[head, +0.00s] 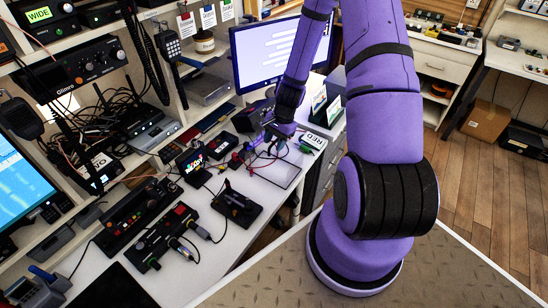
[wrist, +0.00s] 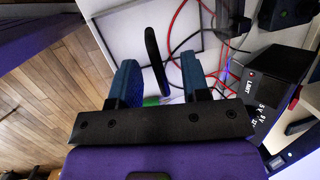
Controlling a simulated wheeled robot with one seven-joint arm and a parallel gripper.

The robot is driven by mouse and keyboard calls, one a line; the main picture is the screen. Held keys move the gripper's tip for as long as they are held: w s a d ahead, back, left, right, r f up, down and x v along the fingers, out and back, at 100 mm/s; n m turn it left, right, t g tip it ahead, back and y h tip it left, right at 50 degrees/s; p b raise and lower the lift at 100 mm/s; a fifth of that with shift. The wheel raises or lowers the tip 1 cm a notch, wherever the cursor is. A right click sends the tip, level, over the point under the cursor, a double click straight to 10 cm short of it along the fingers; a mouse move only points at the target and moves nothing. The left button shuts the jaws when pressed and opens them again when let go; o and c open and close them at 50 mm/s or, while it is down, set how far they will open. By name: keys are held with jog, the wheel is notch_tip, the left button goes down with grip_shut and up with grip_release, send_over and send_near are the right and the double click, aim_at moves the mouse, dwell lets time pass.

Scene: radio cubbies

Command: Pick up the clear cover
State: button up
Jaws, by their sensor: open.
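A flat pane with a thin dark rim, apparently the clear cover (head: 279,173), lies on the white desk in the head view. Its rim also shows beyond my fingers in the wrist view (wrist: 205,28). My gripper (head: 273,146) is low over the desk by the pane's far side. In the wrist view the two blue fingers of my gripper (wrist: 159,62) are apart. A thin dark upright oval piece (wrist: 153,50) shows between them, touching neither finger visibly. I cannot tell whether it belongs to the cover. The arm hides part of this area in the head view.
Red and black cables run beside the fingers. A black box marked LIMIT (wrist: 270,83) stands close on the right in the wrist view. A monitor (head: 268,50) stands behind. A black device (head: 237,205) and control panels (head: 150,222) occupy the desk's left.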

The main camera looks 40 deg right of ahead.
jog(key=shift+a+f, duration=0.1)
jog(key=shift+f, duration=0.4)
jog(key=shift+c, duration=0.4)
grip_shut()
jog(key=shift+w+r, duration=0.1)
jog(key=shift+r, duration=0.05)
